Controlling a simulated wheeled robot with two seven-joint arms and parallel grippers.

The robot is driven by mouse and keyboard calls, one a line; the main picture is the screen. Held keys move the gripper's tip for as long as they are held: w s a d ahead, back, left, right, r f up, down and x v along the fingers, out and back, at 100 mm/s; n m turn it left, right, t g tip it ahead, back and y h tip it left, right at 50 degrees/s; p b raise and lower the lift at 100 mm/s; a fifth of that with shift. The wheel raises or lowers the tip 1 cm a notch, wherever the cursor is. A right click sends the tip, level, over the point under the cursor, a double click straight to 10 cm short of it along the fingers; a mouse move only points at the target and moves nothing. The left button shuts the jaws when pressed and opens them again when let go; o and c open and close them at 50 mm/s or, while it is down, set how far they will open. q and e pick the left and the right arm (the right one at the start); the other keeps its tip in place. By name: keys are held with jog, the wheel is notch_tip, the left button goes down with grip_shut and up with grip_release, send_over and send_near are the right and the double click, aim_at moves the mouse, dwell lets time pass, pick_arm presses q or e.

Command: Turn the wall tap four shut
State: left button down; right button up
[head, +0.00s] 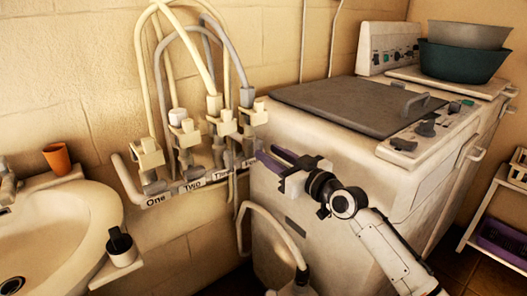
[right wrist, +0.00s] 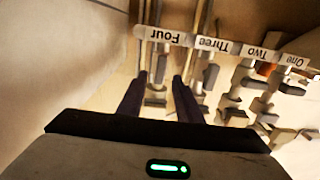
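A row of wall taps sits on a pipe with the labels One, Two and Three readable in the head view. Tap four (head: 252,118) is the pale tap at the right end of the row. In the right wrist view the picture is upside down, and tap four (right wrist: 157,92) shows under the label Four (right wrist: 165,36). My right gripper (head: 268,157) is close to the right end of the row. In its wrist view its dark purple fingers (right wrist: 159,78) are apart, one on each side of tap four. Contact cannot be told. My left gripper is not in view.
Tap three (head: 223,124) is close beside on the left, and hoses (head: 247,60) rise from the taps. A washing machine (head: 320,150) stands right of the taps. A washbasin (head: 65,225) with an orange cup (head: 57,158) is at left.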

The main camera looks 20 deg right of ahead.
aim_at(261, 149)
jog(key=shift+x, duration=1.8)
grip_shut()
